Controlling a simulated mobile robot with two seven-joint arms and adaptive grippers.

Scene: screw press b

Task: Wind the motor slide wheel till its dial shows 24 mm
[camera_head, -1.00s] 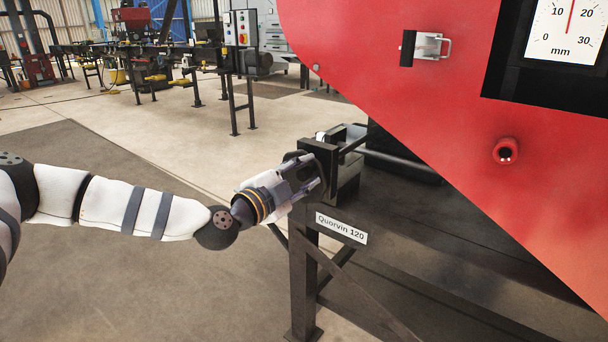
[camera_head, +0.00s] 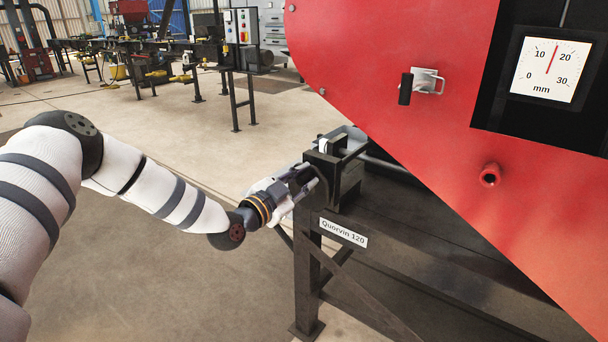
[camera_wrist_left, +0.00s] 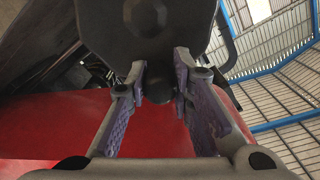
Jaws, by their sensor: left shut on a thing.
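The mm dial (camera_head: 534,82) is at the upper right of the head view. My left gripper (camera_head: 304,180) is at the end of the black stand, beside the dark block there. In the left wrist view, a dark round-edged wheel (camera_wrist_left: 150,20) fills the top middle. My left gripper (camera_wrist_left: 157,90) is shut on its dark knob (camera_wrist_left: 157,86), which sits between the fingertips. Most of the wheel is hidden by the gripper in the head view. My right gripper is not in view.
A large red guard (camera_head: 450,130) with a latch (camera_head: 426,82) overhangs the right side. The black stand (camera_head: 307,260) bears a "Quorvin 120" label (camera_head: 343,232). Open concrete floor (camera_head: 170,130) lies left of it. A machine line with a control box (camera_head: 241,26) stands behind.

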